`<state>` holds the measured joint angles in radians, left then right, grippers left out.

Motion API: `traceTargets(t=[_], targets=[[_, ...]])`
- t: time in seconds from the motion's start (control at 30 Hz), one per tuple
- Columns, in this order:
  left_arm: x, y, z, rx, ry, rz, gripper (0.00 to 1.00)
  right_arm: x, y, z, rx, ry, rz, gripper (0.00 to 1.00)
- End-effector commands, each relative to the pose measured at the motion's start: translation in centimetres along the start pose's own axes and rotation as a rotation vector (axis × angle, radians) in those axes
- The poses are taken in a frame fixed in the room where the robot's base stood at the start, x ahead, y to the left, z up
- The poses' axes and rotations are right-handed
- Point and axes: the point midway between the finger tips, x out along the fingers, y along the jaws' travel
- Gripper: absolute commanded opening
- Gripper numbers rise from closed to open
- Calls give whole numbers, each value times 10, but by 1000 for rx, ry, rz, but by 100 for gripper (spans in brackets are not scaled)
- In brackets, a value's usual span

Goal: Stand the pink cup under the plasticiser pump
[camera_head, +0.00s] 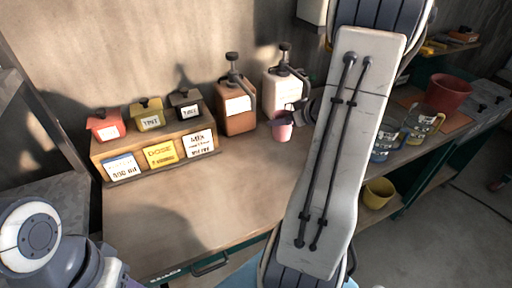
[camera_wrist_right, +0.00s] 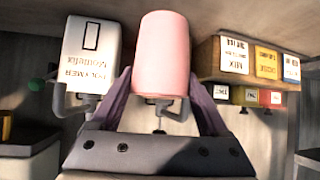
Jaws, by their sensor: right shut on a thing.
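The pink cup (camera_head: 282,128) is upright in front of the white canister, to the right of the brown canister. My right gripper is shut on it, with purple fingers on both sides in the wrist view (camera_wrist_right: 160,98). I cannot tell whether the cup touches the bench. The brown pump canister (camera_head: 237,112) has a dark pump head and spout; its label is unreadable here. The white pump canister (camera_head: 283,88) shows upside down in the wrist view (camera_wrist_right: 88,50), its label reading POLYMER. The cup hides most of what is behind it there. My left gripper is out of view.
A wooden stand (camera_head: 163,172) with small red, yellow and black pots is at left. Glass jugs (camera_head: 385,141), a red pot (camera_head: 447,94) and a yellow cup (camera_head: 378,193) are at right. The bench (camera_head: 230,200) is clear in front of the canisters. My right arm hides its middle right.

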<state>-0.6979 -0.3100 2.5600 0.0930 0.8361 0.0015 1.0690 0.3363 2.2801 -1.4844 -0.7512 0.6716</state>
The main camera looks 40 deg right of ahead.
Motion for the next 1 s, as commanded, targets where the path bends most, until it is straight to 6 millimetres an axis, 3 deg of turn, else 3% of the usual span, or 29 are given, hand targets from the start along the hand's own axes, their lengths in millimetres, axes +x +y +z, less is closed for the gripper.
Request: traceTargets(t=[0.2,0.4,0.57,0.8,1.0], targets=[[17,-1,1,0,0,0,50,57,-31,1,-3,-3,-9,16],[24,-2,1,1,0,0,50,93,-49,-2,-2,-3,-6,16],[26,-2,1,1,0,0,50,104,-53,-2,-1,-2,-3,16],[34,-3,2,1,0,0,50,124,-53,25,3,-5,-3,16],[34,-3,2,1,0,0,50,126,-52,28,-1,-1,-1,16]])
